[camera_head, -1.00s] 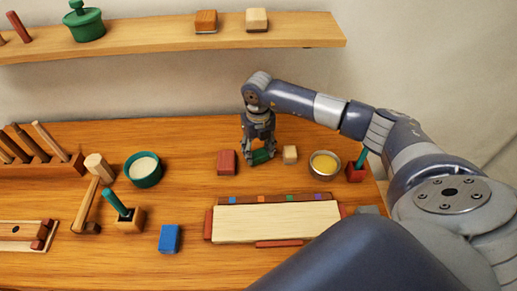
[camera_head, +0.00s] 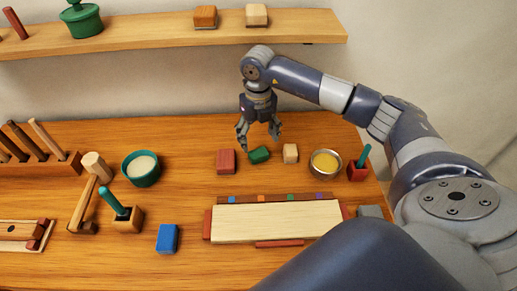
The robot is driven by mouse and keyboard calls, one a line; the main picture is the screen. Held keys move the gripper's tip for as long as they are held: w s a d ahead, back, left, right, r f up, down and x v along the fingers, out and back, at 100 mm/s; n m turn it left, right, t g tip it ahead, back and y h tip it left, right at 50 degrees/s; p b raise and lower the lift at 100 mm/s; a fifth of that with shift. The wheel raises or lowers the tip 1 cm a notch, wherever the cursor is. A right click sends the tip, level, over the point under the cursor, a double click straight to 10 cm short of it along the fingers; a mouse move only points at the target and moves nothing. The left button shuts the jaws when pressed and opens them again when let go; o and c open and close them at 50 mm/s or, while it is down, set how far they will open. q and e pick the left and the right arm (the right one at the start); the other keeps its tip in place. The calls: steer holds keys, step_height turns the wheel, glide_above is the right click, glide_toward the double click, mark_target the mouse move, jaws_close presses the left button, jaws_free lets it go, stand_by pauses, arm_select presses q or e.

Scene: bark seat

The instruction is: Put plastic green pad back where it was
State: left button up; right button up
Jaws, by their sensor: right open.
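The green pad (camera_head: 259,155) is a small dark green block. It lies on the wooden table between a red block (camera_head: 226,161) and a pale wooden block (camera_head: 290,153), turned at a slight angle. My right gripper (camera_head: 258,144) is open and empty, with its fingers pointing down just above and behind the pad. The pad appears free of the fingers. My left gripper is not in view.
A metal bowl of yellow stuff (camera_head: 325,163) and a red holder (camera_head: 357,172) stand to the right. A pale board (camera_head: 277,221) lies in front. A blue block (camera_head: 167,238) and a green bowl (camera_head: 142,169) are left. A shelf (camera_head: 150,40) runs above.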

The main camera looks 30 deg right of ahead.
mark_target(258, 153)
step_height(258, 153, up, 6)
steer(key=b, duration=0.1)
steer(key=shift+r, duration=0.2)
stand_by(0.5)
